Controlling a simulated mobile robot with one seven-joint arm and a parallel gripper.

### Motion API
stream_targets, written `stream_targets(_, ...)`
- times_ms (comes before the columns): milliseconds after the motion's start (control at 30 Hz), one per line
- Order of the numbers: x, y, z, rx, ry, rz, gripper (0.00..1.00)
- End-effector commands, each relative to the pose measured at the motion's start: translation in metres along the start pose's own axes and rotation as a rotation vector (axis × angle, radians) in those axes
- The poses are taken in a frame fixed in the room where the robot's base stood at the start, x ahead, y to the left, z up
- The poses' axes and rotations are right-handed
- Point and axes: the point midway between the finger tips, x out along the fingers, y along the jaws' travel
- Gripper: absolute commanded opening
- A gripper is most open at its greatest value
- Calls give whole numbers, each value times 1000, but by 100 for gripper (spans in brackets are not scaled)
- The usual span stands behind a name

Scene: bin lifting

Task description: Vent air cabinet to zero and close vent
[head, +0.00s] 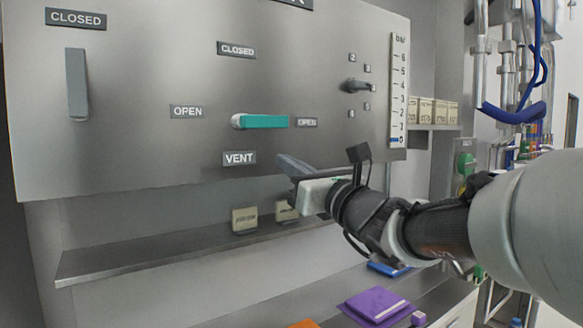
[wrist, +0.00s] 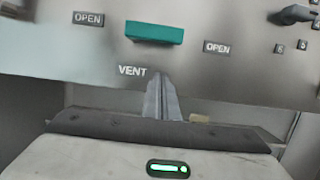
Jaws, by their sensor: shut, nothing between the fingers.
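The metal cabinet panel (head: 150,150) carries a teal vent handle (head: 262,121) above the VENT label (head: 239,158). The handle lies horizontal and points right toward an OPEN label (head: 307,123); a CLOSED label (head: 237,50) is above it. The bar gauge (head: 398,90) has a blue mark at 0. My gripper (head: 284,162) is shut and empty, below and slightly right of the handle, apart from it. In the wrist view my closed fingertips (wrist: 161,80) show just below the teal handle (wrist: 154,33).
A grey handle (head: 77,85) hangs vertical under another CLOSED label at the left. A small dark selector knob (head: 356,86) sits right of the vent handle. A shelf (head: 150,254) with small boxes is below the panel. Blue hoses (head: 515,112) hang at the right.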

Motion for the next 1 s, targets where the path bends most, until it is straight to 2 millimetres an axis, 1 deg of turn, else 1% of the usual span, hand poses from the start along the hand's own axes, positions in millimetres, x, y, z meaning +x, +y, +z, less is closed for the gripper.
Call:
stream_targets(33, 13, 0, 1, 1, 2, 2, 0)
stream_targets(133, 32, 1, 1, 1, 1, 2, 0)
stream_targets(200, 33, 0, 20, -2, -3, 1, 0)
stream_targets(300, 35, 0, 30, -2, -1, 0, 0)
stream_targets(400, 37, 0, 36, -1, -1, 0, 0)
stream_targets(533, 37, 0, 39, -1, 0, -1, 0)
stream_targets(1000, 37, -1, 39, -18, 0, 4, 0)
